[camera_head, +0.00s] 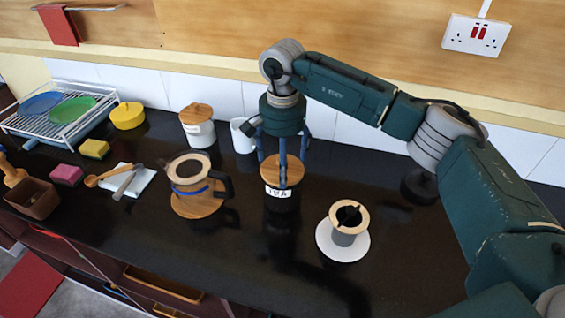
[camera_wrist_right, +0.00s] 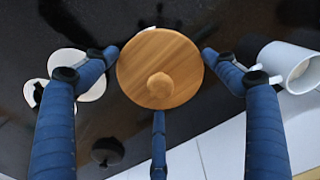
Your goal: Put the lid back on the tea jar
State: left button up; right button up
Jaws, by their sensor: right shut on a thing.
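The tea jar (camera_head: 279,191) stands on the black counter, dark with a white label. The round wooden lid (camera_head: 270,174) is directly over its top. The lid, with its round knob, also shows in the right wrist view (camera_wrist_right: 140,75). I cannot tell whether the lid rests fully on the rim or sits slightly above it. My right gripper (camera_head: 281,163) points down from above, its blue fingers closed around the lid's edge. The lid hides the jar's mouth. My left gripper is not in view.
A white mug (camera_head: 241,137) and a wood-lidded white canister (camera_head: 198,128) stand behind left. A glass coffee pot (camera_head: 188,168) is left of the jar. A dripper (camera_head: 348,218) on a white saucer (camera_head: 328,248) is front right. The counter front is clear.

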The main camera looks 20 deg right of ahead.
dwell(0.3)
jog(key=o, duration=1)
jog(key=shift+o, duration=0.2)
jog(key=shift+r, duration=0.15)
jog(key=shift+r+p, duration=1.65)
jog(key=shift+r, duration=1.75)
grip_shut()
